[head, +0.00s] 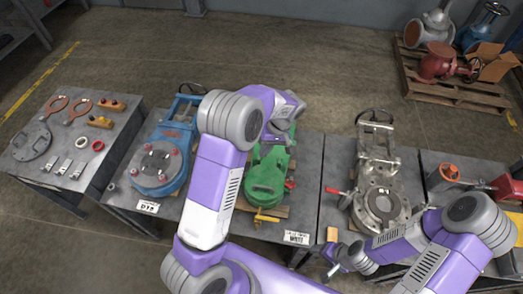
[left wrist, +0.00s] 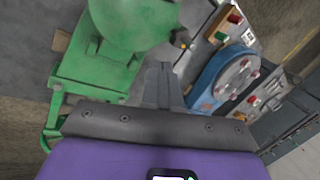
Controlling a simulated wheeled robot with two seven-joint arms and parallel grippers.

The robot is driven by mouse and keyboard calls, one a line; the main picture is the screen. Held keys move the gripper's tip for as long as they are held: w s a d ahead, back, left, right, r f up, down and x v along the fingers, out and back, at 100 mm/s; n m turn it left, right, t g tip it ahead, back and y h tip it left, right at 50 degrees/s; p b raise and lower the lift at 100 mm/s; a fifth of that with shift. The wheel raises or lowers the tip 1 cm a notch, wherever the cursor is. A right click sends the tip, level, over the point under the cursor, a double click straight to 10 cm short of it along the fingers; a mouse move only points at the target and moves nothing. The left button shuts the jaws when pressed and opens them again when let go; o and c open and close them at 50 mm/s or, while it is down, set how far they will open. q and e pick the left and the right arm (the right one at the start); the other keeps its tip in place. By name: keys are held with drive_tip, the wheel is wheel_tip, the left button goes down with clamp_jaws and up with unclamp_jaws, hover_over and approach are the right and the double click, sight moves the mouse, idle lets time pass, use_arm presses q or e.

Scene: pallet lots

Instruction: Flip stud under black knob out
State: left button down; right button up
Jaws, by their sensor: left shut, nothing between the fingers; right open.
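The green valve (head: 265,183) lies on the middle table, and its green body fills the upper left of the left wrist view (left wrist: 115,30). A small black knob-like part with a yellow spot (left wrist: 181,38) shows at the edge of the green body. I cannot make out a stud under it. My left gripper (left wrist: 163,72) is shut and empty, with its fingers beside the green body and below the black part. In the head view my left arm hides part of the green valve. My right gripper (head: 335,261) is open, low at the front of the tables.
A blue valve (head: 158,165) with red-capped studs stands left of the green one. A grey metal valve (head: 380,195) stands to the right. The far left table (head: 105,135) holds rings and small blocks. A wooden pallet (head: 450,88) with valves lies at the back right.

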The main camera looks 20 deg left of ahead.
use_arm(q)
drive_tip(key=b+x, duration=0.1)
drive_tip(key=x, duration=0.6)
drive_tip(key=shift+s+f, duration=0.1)
drive_tip(key=shift+f, duration=0.3)
drive_tip(key=shift+s+a+r, duration=0.2)
drive_tip(key=shift+s+a, duration=0.55)
drive_tip(key=shift+a, duration=0.3)
drive_tip(key=shift+s+a+b, duration=0.3)
drive_tip(key=shift+s+a, duration=0.1)
drive_tip(key=shift+a, duration=0.1)
use_arm(e)
drive_tip(key=shift+f, duration=0.95)
use_arm(q)
drive_tip(key=shift+a+r, duration=0.1)
use_arm(e)
drive_tip(key=shift+a, duration=0.15)
